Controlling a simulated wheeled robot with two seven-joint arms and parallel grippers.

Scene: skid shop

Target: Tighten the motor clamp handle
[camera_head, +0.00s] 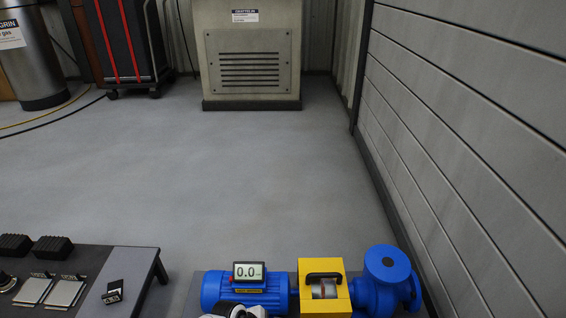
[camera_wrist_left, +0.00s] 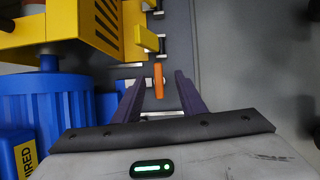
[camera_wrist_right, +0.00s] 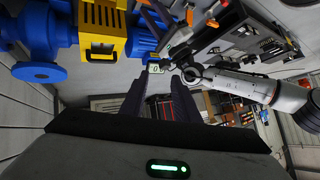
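The orange clamp handle (camera_wrist_left: 158,80) shows in the left wrist view as a short upright bar beside the yellow coupling guard. My left gripper (camera_wrist_left: 158,84) is open, with one finger on each side of the handle and visible gaps between. The blue motor (camera_head: 213,289) lies at the bottom of the head view; its ribbed body (camera_wrist_left: 45,115) fills the left of the left wrist view. In the head view, part of my left arm (camera_head: 240,311) covers the motor's front, and the handle is hidden. My right gripper (camera_wrist_right: 158,88) is open and empty, away from the handle.
The yellow guard (camera_head: 340,302) and blue pump (camera_head: 387,272) stand right of the motor. A display (camera_head: 249,273) on the motor reads 0.0. A bench (camera_head: 128,265) with small parts is at left.

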